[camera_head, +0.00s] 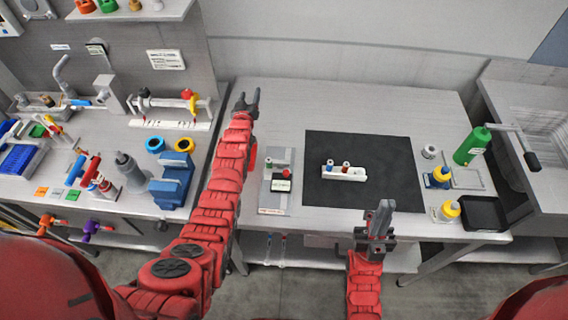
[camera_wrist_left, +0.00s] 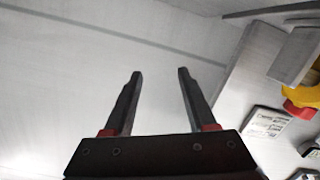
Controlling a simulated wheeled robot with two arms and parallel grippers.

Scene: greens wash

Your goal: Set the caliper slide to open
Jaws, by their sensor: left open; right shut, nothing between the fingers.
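No part is clearly readable as the caliper slide. A grey plate (camera_head: 273,205) on the middle table carries a small fixture with green and red knobs and a black block (camera_head: 282,185). My left gripper (camera_head: 247,103) is at the table's back left edge, beyond the grey plate and touching nothing. In the left wrist view its fingers (camera_wrist_left: 159,75) are apart and empty. My right gripper (camera_head: 380,214) is shut and empty by the mat's front edge.
A green bottle (camera_head: 472,146), yellow-topped bottles (camera_head: 447,211) and a black tray (camera_head: 484,213) stand at the right. The left bench holds a blue vise (camera_head: 174,182) and a white tool rack (camera_head: 172,124). The table behind the mat is clear.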

